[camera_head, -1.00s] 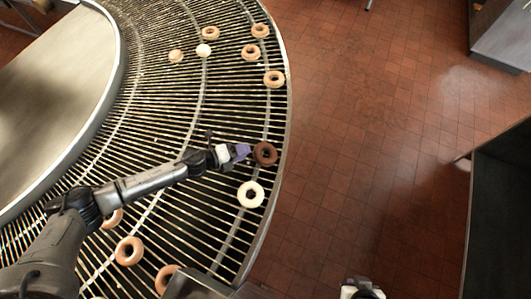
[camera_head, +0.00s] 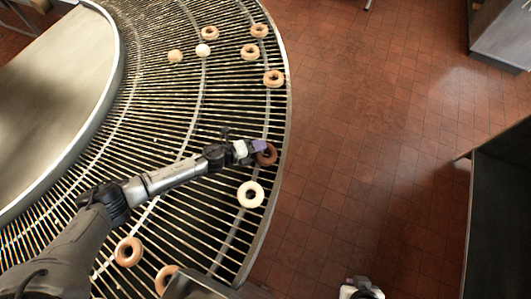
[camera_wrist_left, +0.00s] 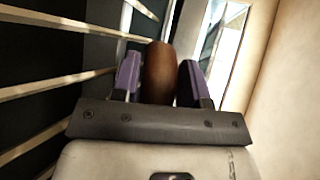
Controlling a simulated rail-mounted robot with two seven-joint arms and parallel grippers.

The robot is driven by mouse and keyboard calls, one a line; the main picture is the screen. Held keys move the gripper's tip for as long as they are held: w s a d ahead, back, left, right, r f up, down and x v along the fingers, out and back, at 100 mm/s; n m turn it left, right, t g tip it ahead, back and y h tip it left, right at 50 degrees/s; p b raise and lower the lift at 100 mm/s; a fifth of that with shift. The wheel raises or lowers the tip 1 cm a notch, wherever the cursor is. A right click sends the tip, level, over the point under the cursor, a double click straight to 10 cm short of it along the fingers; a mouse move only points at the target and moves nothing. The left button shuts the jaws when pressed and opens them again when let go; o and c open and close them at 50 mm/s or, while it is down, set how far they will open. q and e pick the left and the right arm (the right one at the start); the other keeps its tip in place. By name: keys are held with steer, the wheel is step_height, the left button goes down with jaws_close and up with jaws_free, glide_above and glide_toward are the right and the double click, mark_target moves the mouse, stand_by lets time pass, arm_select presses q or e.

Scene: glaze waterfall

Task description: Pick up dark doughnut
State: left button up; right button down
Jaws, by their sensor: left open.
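The dark doughnut (camera_head: 268,156) lies on the wire conveyor near its right edge in the head view. My left gripper (camera_head: 259,147) is at it, covering part of its upper left side. In the left wrist view the dark doughnut (camera_wrist_left: 159,73) stands between the two purple-padded fingers of my left gripper (camera_wrist_left: 160,80). The fingers are open, with a narrow dark gap on the right side; contact on the left side is hard to tell. My right gripper (camera_head: 362,289) shows only in part at the bottom edge of the head view, and its fingers are not clear.
A white doughnut (camera_head: 250,194) lies just below the dark one on the conveyor (camera_head: 185,110). Several light brown doughnuts lie farther up and at the lower left. The conveyor's metal rim (camera_head: 288,100) runs close by on the right, with open tiled floor (camera_head: 370,130) beyond.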

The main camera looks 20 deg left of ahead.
arm_select(q)
steer(key=c, duration=0.6)
steer(key=shift+r, duration=0.1)
